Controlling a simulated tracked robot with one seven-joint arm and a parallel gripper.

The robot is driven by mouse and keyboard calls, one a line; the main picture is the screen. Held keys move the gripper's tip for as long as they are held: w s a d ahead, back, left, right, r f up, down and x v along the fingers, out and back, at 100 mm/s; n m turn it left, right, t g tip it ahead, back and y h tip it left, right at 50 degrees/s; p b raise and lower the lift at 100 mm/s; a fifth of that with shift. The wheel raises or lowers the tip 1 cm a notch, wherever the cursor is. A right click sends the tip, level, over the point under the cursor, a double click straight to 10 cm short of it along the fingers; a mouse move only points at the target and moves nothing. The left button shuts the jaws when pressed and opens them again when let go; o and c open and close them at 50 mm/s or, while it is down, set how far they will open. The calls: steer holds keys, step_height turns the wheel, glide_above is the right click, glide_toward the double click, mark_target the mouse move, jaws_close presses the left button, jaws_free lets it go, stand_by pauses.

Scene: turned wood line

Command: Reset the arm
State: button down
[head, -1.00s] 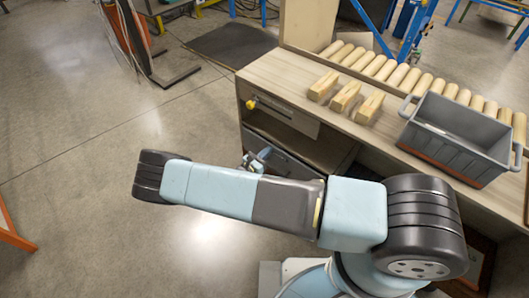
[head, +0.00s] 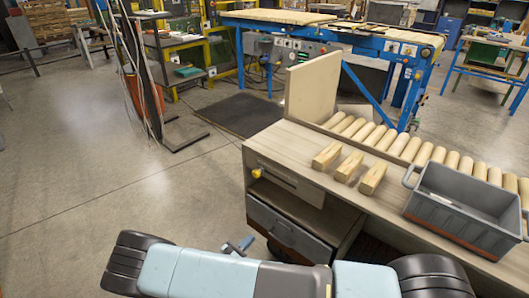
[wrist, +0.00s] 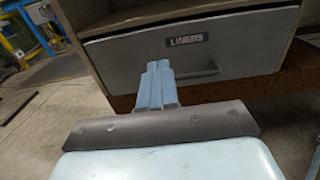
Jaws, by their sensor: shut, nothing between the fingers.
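My gripper (wrist: 157,72) shows in the wrist view as light blue fingers, closed together with nothing between them. They show in front of the grey drawer (wrist: 236,57) labelled LINERS and overlap part of its bar handle (wrist: 205,74) in the picture; I cannot tell whether they touch. In the head view the gripper (head: 238,246) is small, beyond my folded arm and left of the grey drawer (head: 291,236) under the bench. My light blue and dark arm lies across the bottom of the head view.
The bench (head: 285,143) holds three wooden blocks (head: 349,167), a row of turned wooden cylinders (head: 409,149) and a grey crate (head: 462,226). A yellow knob (head: 257,173) sits on the bench front. A dark mat (head: 243,115) lies behind. Floor at left is clear.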

steer(key=w+d+r+m+g, duration=0.2)
steer(key=d+r+m+g, duration=0.25)
steer(key=r, duration=0.55)
steer(key=w+d+r+m+g+y, duration=0.1)
steer(key=w+d+r+m+g, duration=0.25)
steer(key=r, duration=0.75)
steer(key=d+r+m+g, duration=0.3)
steer(key=r+m+g, duration=0.3)
steer(key=r, duration=0.4)
steer(key=s+d+r+m+y, duration=0.25)
steer(key=d+r, duration=0.25)
steer(key=r, duration=0.3)
steer(key=s+d+r+m+y, duration=0.2)
steer(key=d+r+m+y, duration=0.15)
steer(key=d+r, duration=0.4)
steer(key=s+d+r+m+t+y, duration=0.2)
steer(key=s+d+r+m, duration=0.2)
steer(key=s+r, duration=0.4)
steer(key=s+d+r+m+t+y, duration=0.2)
steer(key=s+d+r+m+t, duration=0.1)
steer(key=s+r, duration=0.6)
steer(key=s+d+m, duration=0.1)
steer(key=s+d, duration=0.1)
steer(key=s, duration=0.1)
steer(key=shift+d, duration=0.2)
